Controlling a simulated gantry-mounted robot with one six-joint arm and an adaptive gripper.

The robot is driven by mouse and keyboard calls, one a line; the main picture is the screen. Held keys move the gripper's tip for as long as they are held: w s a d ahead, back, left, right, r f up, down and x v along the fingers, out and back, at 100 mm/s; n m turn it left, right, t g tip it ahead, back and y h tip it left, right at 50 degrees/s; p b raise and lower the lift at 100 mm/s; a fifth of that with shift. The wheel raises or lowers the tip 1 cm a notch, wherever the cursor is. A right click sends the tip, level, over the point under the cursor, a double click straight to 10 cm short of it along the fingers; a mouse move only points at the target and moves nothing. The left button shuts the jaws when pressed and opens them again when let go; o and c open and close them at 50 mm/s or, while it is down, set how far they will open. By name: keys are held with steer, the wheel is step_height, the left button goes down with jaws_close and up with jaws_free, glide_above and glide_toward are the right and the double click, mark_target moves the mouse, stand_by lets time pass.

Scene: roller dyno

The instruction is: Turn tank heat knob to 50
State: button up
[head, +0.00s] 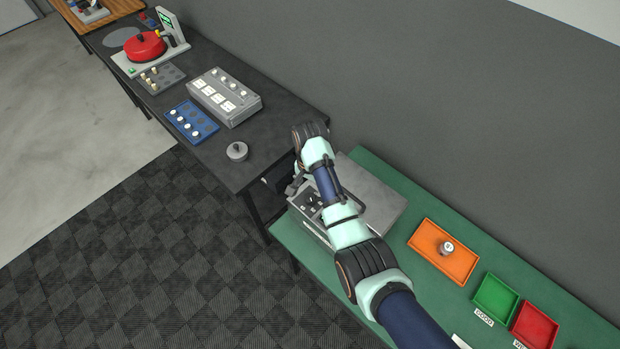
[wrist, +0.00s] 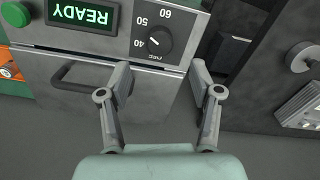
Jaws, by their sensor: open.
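The tank heat knob (wrist: 160,42) is a small dark round dial on a dark panel at the top of the wrist view. Its short white mark lies on the side near the 40 label, but its exact reading is hard to tell. The labels 40, 50 and 60 appear around it, upside down. My gripper (wrist: 160,73) is open and empty, with its two fingers apart just below the knob in the picture and not touching it. In the head view my gripper (head: 297,184) is at the front of the grey machine (head: 375,195), and my arm hides part of the panel.
A lit READY display (wrist: 84,13) and a green button (wrist: 14,14) share the panel. A drawer handle (wrist: 80,78) juts out below. The dark bench (head: 215,160) is close to the left. An orange tray (head: 425,262) is on the green table to the right.

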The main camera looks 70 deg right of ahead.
mark_target(310, 197)
step_height(310, 197, up, 5)
steer(key=shift+f, duration=0.15)
stand_by(0.5)
